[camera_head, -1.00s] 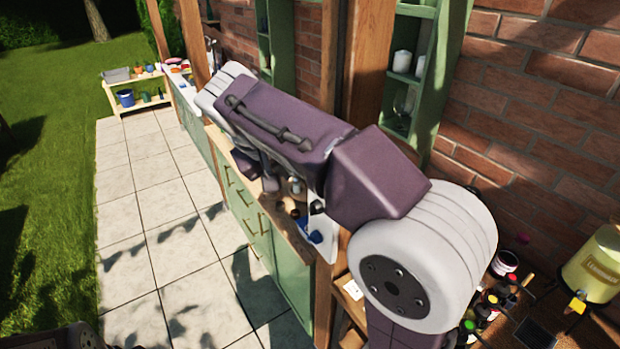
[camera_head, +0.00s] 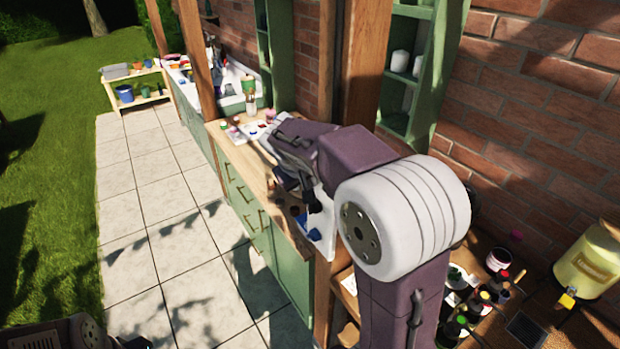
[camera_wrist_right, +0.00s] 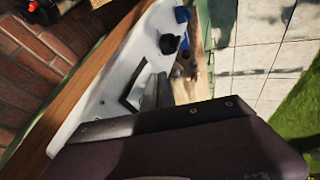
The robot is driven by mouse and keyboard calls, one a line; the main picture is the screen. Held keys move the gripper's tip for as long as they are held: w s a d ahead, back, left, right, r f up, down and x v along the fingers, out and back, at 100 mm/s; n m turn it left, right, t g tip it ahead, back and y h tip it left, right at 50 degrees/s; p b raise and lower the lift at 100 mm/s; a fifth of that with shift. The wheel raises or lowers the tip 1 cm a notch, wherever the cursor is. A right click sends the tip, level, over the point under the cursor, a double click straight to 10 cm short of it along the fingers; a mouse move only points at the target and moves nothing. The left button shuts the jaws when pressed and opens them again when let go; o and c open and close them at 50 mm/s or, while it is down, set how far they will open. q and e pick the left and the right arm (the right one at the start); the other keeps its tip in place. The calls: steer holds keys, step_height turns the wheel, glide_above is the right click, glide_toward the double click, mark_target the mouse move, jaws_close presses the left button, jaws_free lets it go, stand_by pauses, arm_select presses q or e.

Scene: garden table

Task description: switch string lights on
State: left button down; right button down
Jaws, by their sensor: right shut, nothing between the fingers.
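No string lights or switch can be made out for certain in either view. My right gripper (camera_head: 312,200) points down beside a white panel (camera_head: 327,232) at the near end of the green cabinet. It is shut and empty. In the right wrist view the white panel (camera_wrist_right: 112,82) fills the middle, with a black round piece (camera_wrist_right: 170,43) and a blue piece (camera_wrist_right: 182,14) at its far end. I cannot tell whether the gripper touches the panel. My own forearm hides part of the counter. My left gripper is not in view.
The green cabinet (camera_head: 290,278) has a wooden top with small pots. A wooden post (camera_head: 357,90) and brick wall (camera_head: 545,115) stand close by. Bottles (camera_head: 480,305) and a yellow dispenser (camera_head: 590,262) stand at right. The paved path (camera_head: 165,235) is clear.

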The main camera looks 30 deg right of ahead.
steer(key=shift+w, duration=0.1)
steer(key=shift+d+f+b, duration=0.1)
steer(key=shift+d+b, duration=0.2)
steer(key=shift+r+p, duration=0.6)
steer(key=shift+r, duration=0.2)
